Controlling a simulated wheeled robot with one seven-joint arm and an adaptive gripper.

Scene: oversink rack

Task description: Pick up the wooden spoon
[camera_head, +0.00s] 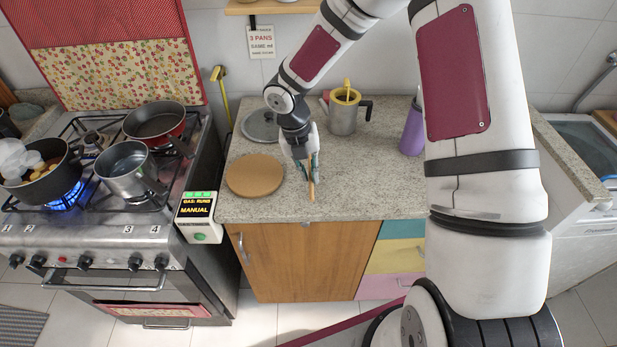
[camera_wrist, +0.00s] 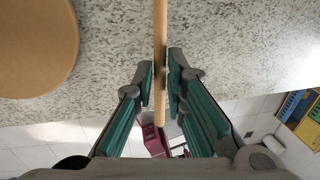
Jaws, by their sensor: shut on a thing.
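The wooden spoon (camera_head: 311,190) shows in the head view as a thin, light-brown handle end below my gripper (camera_head: 311,176), over the front part of the granite counter. In the wrist view its handle (camera_wrist: 160,40) runs from the top edge down between the fingers. My gripper (camera_wrist: 160,82) is shut on the handle, with a green-lined finger on each side. The spoon's head is not visible in either view. I cannot tell whether the spoon touches the counter.
A round wooden board (camera_head: 254,175) lies left of my gripper. The stove (camera_head: 100,235) at left has several pans and a lit burner. The counter (camera_head: 375,190) right of my gripper is clear.

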